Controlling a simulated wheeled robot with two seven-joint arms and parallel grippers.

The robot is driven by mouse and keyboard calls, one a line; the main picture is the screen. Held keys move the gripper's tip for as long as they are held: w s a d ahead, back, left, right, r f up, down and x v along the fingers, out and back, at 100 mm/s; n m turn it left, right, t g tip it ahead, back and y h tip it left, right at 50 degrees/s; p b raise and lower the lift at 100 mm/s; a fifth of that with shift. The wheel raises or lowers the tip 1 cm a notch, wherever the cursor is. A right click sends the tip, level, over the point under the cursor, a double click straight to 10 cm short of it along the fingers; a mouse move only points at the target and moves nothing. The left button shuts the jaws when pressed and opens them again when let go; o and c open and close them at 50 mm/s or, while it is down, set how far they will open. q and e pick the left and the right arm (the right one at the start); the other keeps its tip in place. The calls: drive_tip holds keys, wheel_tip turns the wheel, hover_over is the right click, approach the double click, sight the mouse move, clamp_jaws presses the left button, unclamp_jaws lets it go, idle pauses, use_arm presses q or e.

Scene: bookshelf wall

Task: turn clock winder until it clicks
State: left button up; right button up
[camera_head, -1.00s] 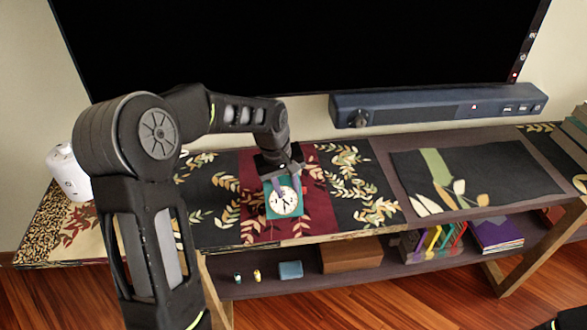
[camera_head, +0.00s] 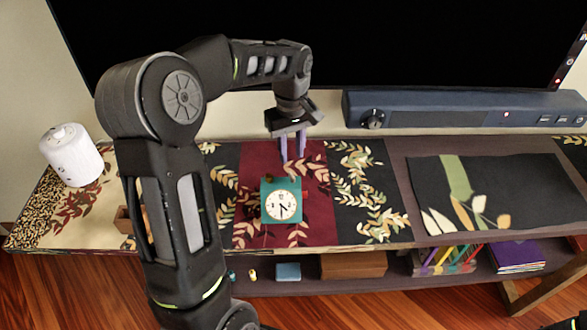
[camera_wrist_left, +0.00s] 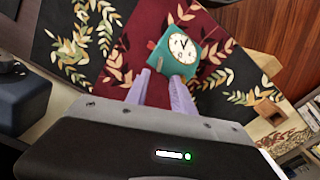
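The clock (camera_head: 281,200) is a small teal box with a white round dial, standing on the dark red part of the patterned shelf top. It also shows in the left wrist view (camera_wrist_left: 183,48), with a small red part at its side and a brownish piece close by. I cannot tell which part is the winder. My left gripper (camera_head: 292,158) is behind and above the clock, apart from it. Its two purple fingers (camera_wrist_left: 160,92) are spread with a gap between them and hold nothing.
A long dark blue soundbar (camera_head: 460,109) with a knob lies under the big black screen (camera_head: 330,45) behind the shelf. A white cylinder (camera_head: 72,155) stands at the left end. A dark mat (camera_head: 490,190) lies to the right. The lower shelf holds a brown box (camera_head: 353,265) and books.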

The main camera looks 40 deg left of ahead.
sight(292, 175)
use_arm(q)
drive_tip(key=shift+f, duration=3.95)
drive_tip(key=shift+c, duration=0.3)
clamp_jaws()
